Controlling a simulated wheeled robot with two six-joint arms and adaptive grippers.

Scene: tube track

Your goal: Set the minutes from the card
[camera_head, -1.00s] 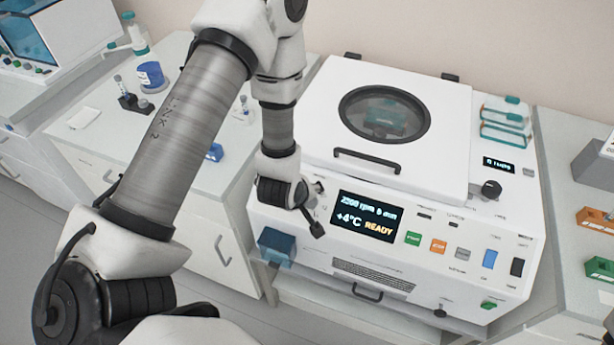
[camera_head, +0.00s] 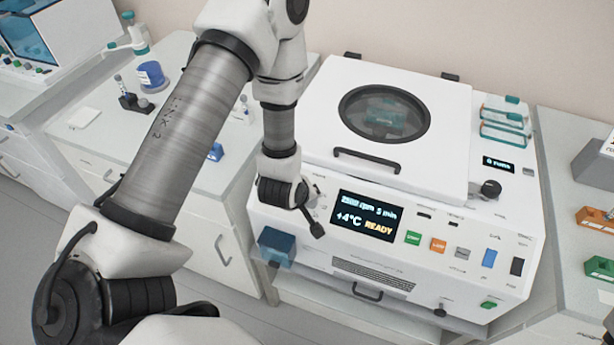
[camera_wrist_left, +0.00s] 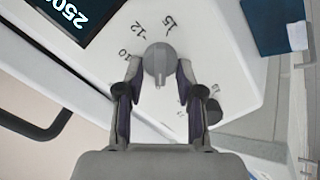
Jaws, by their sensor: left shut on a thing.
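My left gripper (camera_wrist_left: 158,78) is shut on a grey round dial knob (camera_wrist_left: 160,60), one finger on each side, in the left wrist view. The numbers 10, 12 and 15 are printed around the knob. In the head view my left gripper (camera_head: 314,218) is at the left of the centrifuge's front panel, and the knob is hidden there. The display (camera_head: 364,216) reads about 2500 rpm, 5 min, +4°C and READY; its top line is blurred. I cannot make out a card with a minutes value.
A second dark knob (camera_wrist_left: 214,110) sits close beside the gripper. The white centrifuge (camera_head: 455,95) has its lid closed, with several buttons along its front. A blue translucent box (camera_head: 276,244) is at its front left corner. A side bench (camera_head: 80,150) stands left.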

